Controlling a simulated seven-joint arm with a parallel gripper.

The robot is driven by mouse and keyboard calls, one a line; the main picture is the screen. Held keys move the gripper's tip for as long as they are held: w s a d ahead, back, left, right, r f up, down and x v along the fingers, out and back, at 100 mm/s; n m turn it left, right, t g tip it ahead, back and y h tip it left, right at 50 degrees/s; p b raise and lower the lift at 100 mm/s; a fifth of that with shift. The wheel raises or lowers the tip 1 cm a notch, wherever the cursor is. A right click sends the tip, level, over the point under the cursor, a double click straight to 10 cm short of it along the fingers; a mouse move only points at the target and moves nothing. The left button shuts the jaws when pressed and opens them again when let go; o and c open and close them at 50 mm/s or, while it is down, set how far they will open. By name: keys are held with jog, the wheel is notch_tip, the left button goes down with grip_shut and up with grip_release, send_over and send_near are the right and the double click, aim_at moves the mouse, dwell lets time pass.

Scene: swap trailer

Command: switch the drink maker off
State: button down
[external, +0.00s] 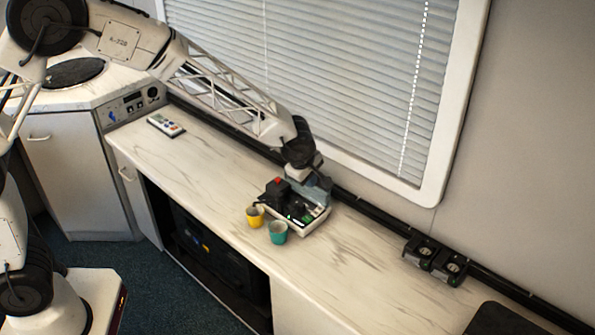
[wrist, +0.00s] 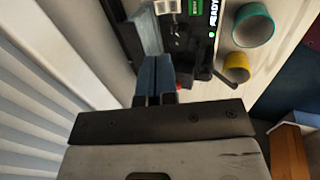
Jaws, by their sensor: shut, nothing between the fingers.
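The drink maker (external: 312,222) stands against the back of the counter, a dark machine on a pale base with a red part on top at its left. In the wrist view the drink maker (wrist: 180,38) shows a green-lit display reading "READY" (wrist: 213,15). My gripper (external: 300,168) is over the back of the machine. In the wrist view my gripper (wrist: 155,88) has its blue-grey fingers together and empty, beside a black lever and a small red part. I cannot tell whether the fingers touch the machine. My gripper hides part of the machine.
A yellow cup (external: 255,216) and a teal cup (external: 278,232) stand in front of the machine. A remote-like panel (external: 166,125) lies at the left of the counter. The window blinds (external: 330,80) are close behind my arm.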

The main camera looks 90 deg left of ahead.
aim_at(320, 208)
jog(key=shift+f, duration=0.15)
jog(key=shift+x, duration=6.85)
jog(key=shift+a, duration=0.1)
